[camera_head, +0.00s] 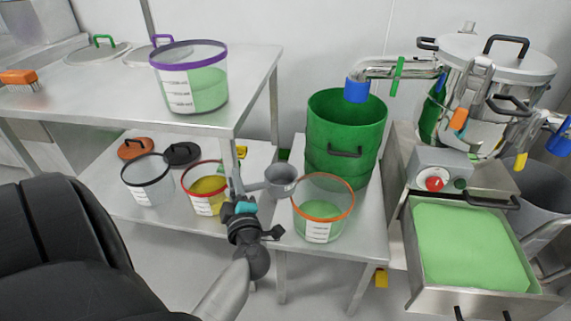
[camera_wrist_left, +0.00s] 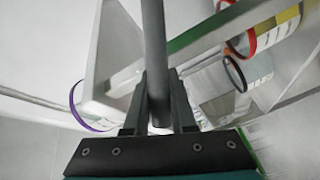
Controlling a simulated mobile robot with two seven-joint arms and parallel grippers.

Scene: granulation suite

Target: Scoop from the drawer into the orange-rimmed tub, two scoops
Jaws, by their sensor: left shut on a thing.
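My left gripper (camera_head: 243,208) is shut on the handle of a grey scoop (camera_head: 281,182). The scoop's handle (camera_wrist_left: 154,50) also shows between the fingers in the left wrist view. The scoop's cup is beside the upper left rim of the orange-rimmed tub (camera_head: 318,228), and no green shows in the cup. The clear tub has a white label and green powder inside. It stands on a low steel bench. The open drawer (camera_head: 412,262), at the right, holds a broad, fairly level bed of green powder. My right gripper is not in view.
A green drum (camera_head: 345,130) stands behind the tub. Steel machinery with a control box (camera_head: 440,172) rises above the drawer. Red-rimmed (camera_head: 205,190) and black-rimmed (camera_head: 148,183) tubs sit on the lower shelf at left. A purple-rimmed tub (camera_head: 190,82) stands on the upper table.

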